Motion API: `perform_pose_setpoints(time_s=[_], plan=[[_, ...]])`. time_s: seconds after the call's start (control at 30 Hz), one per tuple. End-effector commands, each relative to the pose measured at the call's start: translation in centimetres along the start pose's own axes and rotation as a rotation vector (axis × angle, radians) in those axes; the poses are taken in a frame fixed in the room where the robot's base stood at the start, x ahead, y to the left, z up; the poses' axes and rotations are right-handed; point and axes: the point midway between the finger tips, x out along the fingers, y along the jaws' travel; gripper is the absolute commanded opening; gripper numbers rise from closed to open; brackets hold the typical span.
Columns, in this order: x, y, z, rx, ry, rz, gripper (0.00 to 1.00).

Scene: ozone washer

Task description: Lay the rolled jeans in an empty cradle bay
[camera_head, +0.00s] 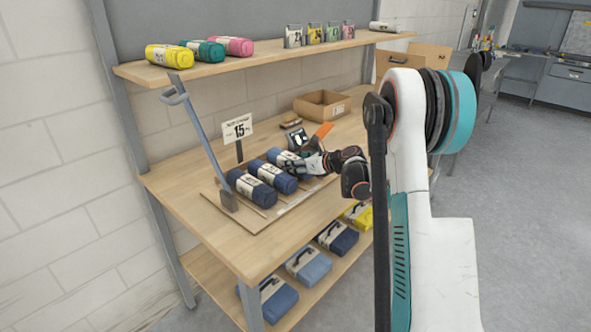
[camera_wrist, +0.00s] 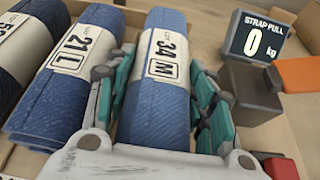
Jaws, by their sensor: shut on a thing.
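My gripper (camera_head: 304,164) is at the right end of a row of blue rolled jeans on the bench. In the wrist view its green-padded fingers (camera_wrist: 160,90) are shut on the sides of a roll (camera_wrist: 160,110) labelled 34 M. The same roll (camera_head: 285,157) is partly hidden by the gripper in the head view. A roll labelled 21 L (camera_wrist: 68,75) lies just left of it, and a darker roll (camera_wrist: 12,62) is cut off at the left edge. The wooden cradle board (camera_head: 256,222) lies under the row. I cannot tell whether the held roll touches it.
A strap-pull display (camera_wrist: 254,38) reads 0 kg beside a dark block (camera_wrist: 250,90), right of the gripper. A tall grey-blue lever (camera_head: 200,140) stands at the left, near a 15 sign (camera_head: 238,130). An open cardboard box (camera_head: 322,106) sits behind. A shelf (camera_head: 260,57) spans above.

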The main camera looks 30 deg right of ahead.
Motion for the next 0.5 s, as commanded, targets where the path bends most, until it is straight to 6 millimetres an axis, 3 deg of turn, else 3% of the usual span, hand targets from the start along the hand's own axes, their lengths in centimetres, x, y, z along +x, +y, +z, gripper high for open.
perform_pose_setpoints(time_s=[0.1,0.47,0.5], plan=[[0.47,-0.03,-1.13,0.001,-0.001,0.0,0.14],[0.58,-0.04,-1.39,0.0,-0.001,0.0,0.14],[0.55,-0.04,-1.33,0.0,0.0,0.0,0.58]])
